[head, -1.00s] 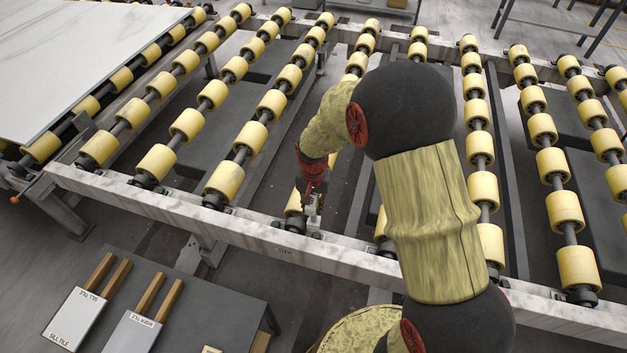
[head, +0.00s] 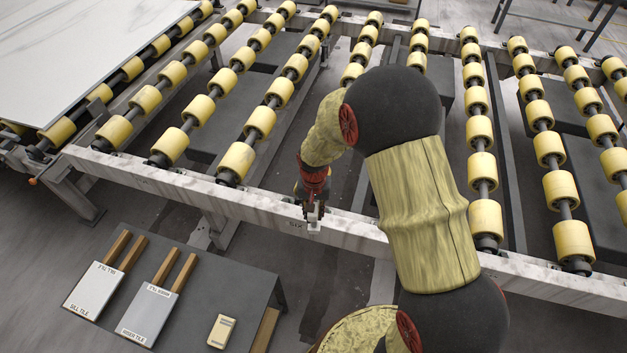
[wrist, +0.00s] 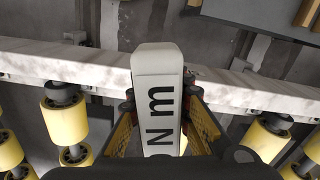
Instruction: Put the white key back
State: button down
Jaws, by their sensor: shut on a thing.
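My gripper (head: 314,208) is shut on the white key (wrist: 157,85). In the wrist view the key is a long pale block with rounded corners, standing out between the two fingers, with large dark lettering along its face. In the head view only a small white part of the key (head: 314,225) shows below the fingers. It appears at the pale front rail (head: 250,208), just right of the rail's "SIX" mark. I cannot tell whether the key touches the rail. The fingers hide the key's near end.
A dark low table (head: 205,268) at the lower left bears a sill tile (head: 93,290), a riser tile (head: 147,314) and a cream block (head: 221,331). Rows of yellow rollers (head: 237,160) fill the space behind the rail. A large white slab (head: 80,50) lies at the upper left.

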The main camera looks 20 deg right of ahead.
aim_at(315, 230)
jog(key=f+n, duration=0.1)
jog(key=f, duration=0.3)
jog(key=f+n, duration=0.2)
jog(key=f, duration=0.2)
jog(key=s+f+n, duration=0.1)
jog(key=f, duration=0.3)
jog(key=shift+n, duration=0.4)
